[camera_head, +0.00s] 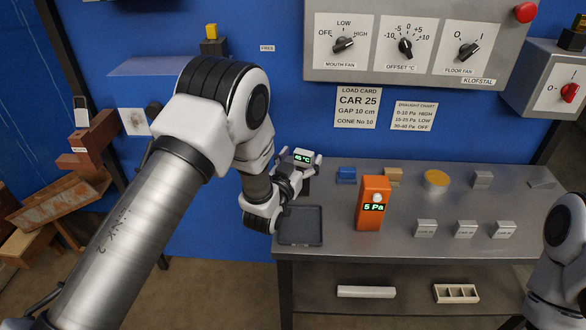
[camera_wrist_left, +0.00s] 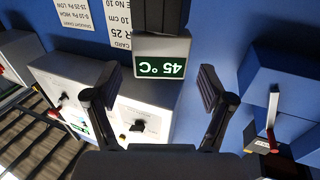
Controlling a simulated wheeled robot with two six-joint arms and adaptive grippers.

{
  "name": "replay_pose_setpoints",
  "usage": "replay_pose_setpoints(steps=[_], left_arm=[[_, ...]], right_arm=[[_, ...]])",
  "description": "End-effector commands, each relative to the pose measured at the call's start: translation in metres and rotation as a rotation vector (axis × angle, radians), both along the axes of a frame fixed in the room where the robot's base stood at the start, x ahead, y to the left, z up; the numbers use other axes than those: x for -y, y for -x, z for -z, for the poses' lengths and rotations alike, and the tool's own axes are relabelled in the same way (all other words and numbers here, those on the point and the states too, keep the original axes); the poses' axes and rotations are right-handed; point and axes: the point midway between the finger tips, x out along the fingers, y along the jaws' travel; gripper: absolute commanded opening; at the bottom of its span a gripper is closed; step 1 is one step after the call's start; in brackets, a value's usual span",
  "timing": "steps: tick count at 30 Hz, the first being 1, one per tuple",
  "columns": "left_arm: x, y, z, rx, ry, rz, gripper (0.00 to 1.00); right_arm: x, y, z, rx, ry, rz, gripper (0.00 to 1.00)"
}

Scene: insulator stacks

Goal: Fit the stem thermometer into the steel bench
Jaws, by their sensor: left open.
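The stem thermometer (camera_head: 304,157) is a small grey head with a lit display reading 45 °C, at the left back of the steel bench (camera_head: 400,246). In the left wrist view the thermometer (camera_wrist_left: 160,68) appears upside down, just beyond the fingertips and between their lines, with a dark block adjoining it. Its stem cannot be made out. My left gripper (camera_head: 294,176) is open close to the thermometer; in the wrist view its fingers (camera_wrist_left: 156,95) are spread with nothing between them. My right gripper is out of view; only part of my right arm shows.
A dark tray (camera_head: 300,239) lies below my left gripper. An orange 5 Pa device (camera_head: 373,203) stands to its right. A control panel (camera_head: 420,68) hangs above. The front middle of the bench is clear.

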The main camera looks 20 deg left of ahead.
Motion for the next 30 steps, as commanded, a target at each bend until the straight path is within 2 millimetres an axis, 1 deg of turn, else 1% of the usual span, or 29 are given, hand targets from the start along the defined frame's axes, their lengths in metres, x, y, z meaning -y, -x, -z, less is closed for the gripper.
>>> replay_pose_setpoints(steps=[6,9,12,16,30], left_arm=[[-0.004,0.056,0.001,-0.006,0.0,0.0,0.82],[-0.005,0.079,0.001,-0.004,0.0,0.0,0.82],[-0.006,0.094,0.001,-0.003,0.0,0.0,0.82],[-0.007,0.102,0.0,-0.001,0.0,0.0,0.82],[-0.007,0.101,0.0,-0.001,0.0,0.0,0.82]], right_arm=[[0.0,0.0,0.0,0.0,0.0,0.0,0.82],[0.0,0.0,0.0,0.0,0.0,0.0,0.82],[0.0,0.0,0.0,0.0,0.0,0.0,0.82],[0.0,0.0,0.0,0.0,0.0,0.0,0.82],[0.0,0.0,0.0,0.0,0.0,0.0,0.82]])
